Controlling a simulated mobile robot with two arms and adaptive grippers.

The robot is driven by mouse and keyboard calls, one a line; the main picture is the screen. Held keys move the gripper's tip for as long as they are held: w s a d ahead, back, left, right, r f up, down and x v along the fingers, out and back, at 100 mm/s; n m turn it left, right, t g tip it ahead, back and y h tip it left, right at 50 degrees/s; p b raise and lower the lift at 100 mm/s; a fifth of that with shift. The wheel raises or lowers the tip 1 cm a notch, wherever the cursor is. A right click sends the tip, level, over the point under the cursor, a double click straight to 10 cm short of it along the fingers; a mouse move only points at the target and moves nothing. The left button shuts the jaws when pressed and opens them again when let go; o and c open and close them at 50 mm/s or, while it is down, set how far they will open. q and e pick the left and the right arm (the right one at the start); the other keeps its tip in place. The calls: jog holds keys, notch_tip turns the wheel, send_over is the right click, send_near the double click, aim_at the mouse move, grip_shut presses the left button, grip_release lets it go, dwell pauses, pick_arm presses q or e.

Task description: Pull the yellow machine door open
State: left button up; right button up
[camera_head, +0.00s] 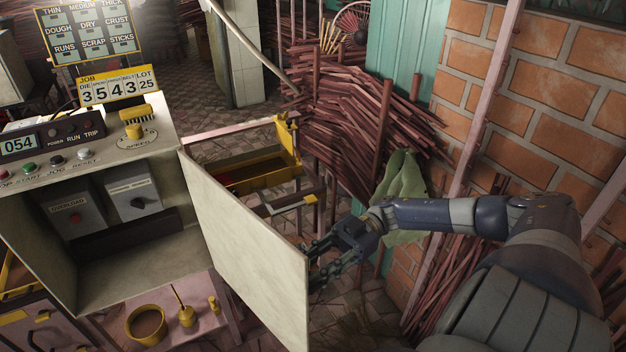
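The machine door (246,248) is a pale cream panel. It stands swung open from the right side of the control cabinet (146,262), and the cabinet's inside shows. My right gripper (316,264) is at the door's free edge, on its right side. Its dark fingers reach to the edge, and their tips are partly hidden by the panel. I cannot tell whether they touch or hold the door. No handle shows on the face I see. My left gripper is not in view.
Inside the cabinet are a grey overload box (72,214) and a switch box (132,193). A yellow tray (262,172) stands behind the door. Bundles of reddish sticks (350,125) and a green cloth (401,190) are beyond my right arm. A brick wall (545,95) bounds the right.

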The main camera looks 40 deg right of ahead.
jog(key=d, duration=1.2)
jog(key=shift+s, duration=0.4)
